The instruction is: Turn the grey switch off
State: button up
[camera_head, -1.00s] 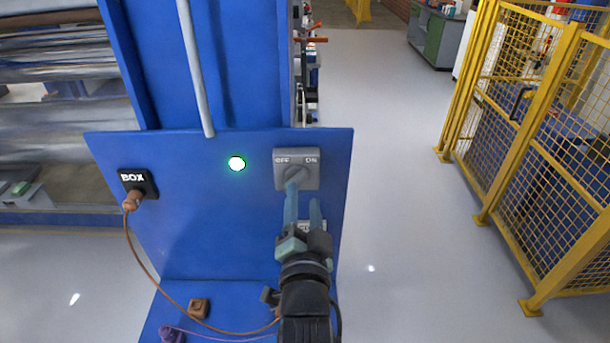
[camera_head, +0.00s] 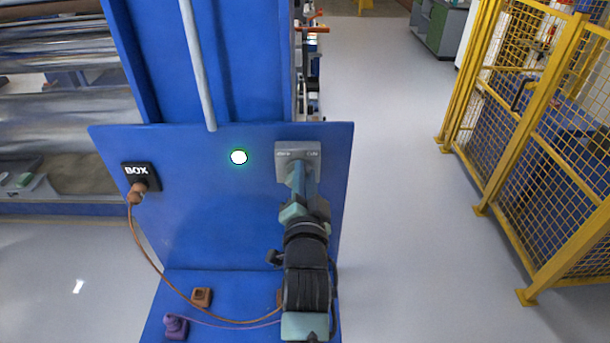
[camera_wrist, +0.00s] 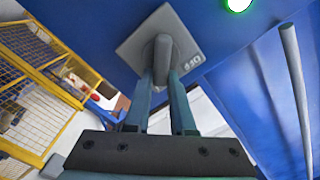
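The grey switch (camera_head: 298,150) is a square plate on the blue panel, with OFF at its upper left and ON at its upper right. In the wrist view its knob (camera_wrist: 162,55) stands out from the plate. My gripper (camera_head: 304,186) reaches up to it from below. In the wrist view the two fingers of my gripper (camera_wrist: 161,78) lie close along both sides of the knob and look shut on it. The fingers hide much of the knob in the head view, so its setting is unclear. A round light (camera_head: 239,157) left of the switch glows white with a green rim.
A black BOX socket (camera_head: 140,177) with a brown plug and cable is at the panel's left. Brown (camera_head: 202,298) and purple (camera_head: 176,326) pieces lie on the blue base. A yellow mesh fence (camera_head: 530,130) stands at right, with clear floor before it.

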grip_shut()
jog(key=shift+n, duration=0.4)
jog(key=n+b, duration=0.1)
jog(key=n, duration=0.3)
jog(key=a+n+b, duration=0.1)
jog(key=n+b, duration=0.1)
jog(key=n, duration=0.2)
jog(key=a+n+b, duration=0.1)
jog(key=n, duration=0.3)
jog(key=shift+r+b, duration=0.15)
jog(key=shift+b, duration=0.2)
jog(key=n, duration=0.5)
jog(key=shift+a+f, duration=0.2)
jog(key=shift+a, duration=0.15)
jog(key=o, duration=0.6)
grip_release()
jog(key=shift+c, duration=0.2)
